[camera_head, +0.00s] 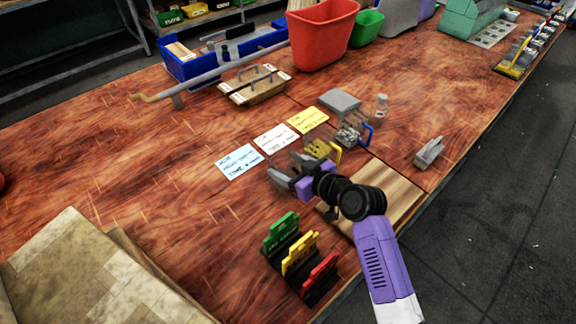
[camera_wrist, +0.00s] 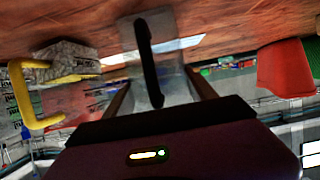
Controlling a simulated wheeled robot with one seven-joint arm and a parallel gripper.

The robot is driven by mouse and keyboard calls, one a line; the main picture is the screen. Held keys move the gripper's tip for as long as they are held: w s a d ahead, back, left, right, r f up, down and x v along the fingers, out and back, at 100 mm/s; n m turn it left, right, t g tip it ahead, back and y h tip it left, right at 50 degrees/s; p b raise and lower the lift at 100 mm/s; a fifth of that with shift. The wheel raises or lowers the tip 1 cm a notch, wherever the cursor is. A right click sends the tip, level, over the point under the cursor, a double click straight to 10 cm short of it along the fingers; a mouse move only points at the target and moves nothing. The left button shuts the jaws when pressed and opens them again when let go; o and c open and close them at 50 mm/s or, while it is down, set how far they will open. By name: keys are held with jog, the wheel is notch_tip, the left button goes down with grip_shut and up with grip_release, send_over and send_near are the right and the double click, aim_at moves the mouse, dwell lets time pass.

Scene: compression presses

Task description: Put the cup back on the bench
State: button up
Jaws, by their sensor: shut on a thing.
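My gripper (camera_head: 288,178) is low over the wooden bench (camera_head: 190,125), beside the cards. It is shut on a grey, see-through-looking cup with a black handle; the cup shows between the fingers in the wrist view (camera_wrist: 174,60). In the head view the cup is small and mostly hidden by my gripper. I cannot tell whether its base touches the bench. A cup with a yellow handle (camera_head: 320,149) stands just beyond my gripper and shows in the wrist view by its handle (camera_wrist: 37,110). A cup with a blue handle (camera_head: 352,134) stands further back.
White, blue and yellow cards (camera_head: 273,138) lie left of the cups. A wooden board (camera_head: 398,190) lies right of my gripper, and green, yellow and red holders (camera_head: 298,252) stand in front. A red bin (camera_head: 322,38) stands at the back. The bench's left middle is clear.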

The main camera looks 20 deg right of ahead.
jog(key=shift+f, duration=0.1)
jog(key=o, duration=1.5)
jog(key=shift+o, duration=0.2)
jog(key=shift+s+r, duration=0.1)
jog(key=shift+r, duration=0.1)
jog(key=b+v, duration=0.1)
jog(key=v, duration=1)
jog(key=shift+s, duration=0.4)
jog(key=shift+d+r, duration=0.1)
jog(key=shift+r, duration=0.05)
